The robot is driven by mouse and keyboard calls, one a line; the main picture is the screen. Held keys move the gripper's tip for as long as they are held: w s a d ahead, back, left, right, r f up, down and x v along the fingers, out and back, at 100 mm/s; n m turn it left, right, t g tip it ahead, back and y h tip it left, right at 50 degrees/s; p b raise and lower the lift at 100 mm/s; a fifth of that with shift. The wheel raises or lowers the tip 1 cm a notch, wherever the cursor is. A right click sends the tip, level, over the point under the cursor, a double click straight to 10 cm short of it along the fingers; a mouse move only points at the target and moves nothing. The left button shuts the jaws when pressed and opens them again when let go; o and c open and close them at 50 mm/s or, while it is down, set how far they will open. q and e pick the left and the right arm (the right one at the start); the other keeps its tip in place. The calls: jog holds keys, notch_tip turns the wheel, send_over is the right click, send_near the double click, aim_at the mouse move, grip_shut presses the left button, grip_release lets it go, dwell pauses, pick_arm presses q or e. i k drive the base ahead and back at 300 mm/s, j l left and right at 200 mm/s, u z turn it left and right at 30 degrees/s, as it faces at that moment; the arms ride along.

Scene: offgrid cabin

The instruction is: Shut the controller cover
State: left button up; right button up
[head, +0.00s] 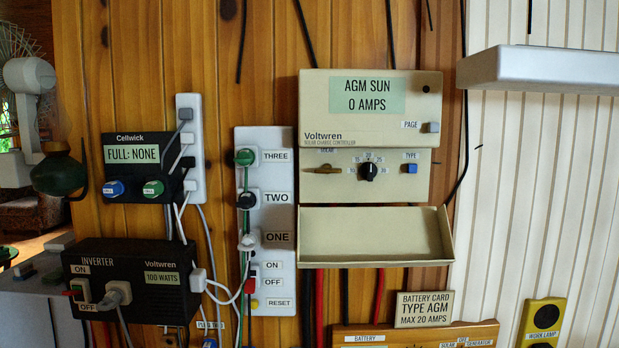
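The solar charge controller (370,95) is a beige Voltwren unit on the wood wall, its screen reading "AGM SUN 0 AMPS". Its cover (376,238) is a shallow beige tray-like flap. It hangs open below the controller, its inside facing out. The control panel (395,183) above it is exposed, with a brass-coloured lever, a black dial (368,171) and a blue TYPE button (412,168). Neither of my grippers is in view.
A white shelf-like box (540,70) juts out at the upper right. A white switch strip (265,220) stands left of the cover, with a black inverter (128,280) farther left. A battery card (423,309) is below. The space before the cover looks clear.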

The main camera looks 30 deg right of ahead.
aim_at(389, 237)
jog(key=z, duration=1.3)
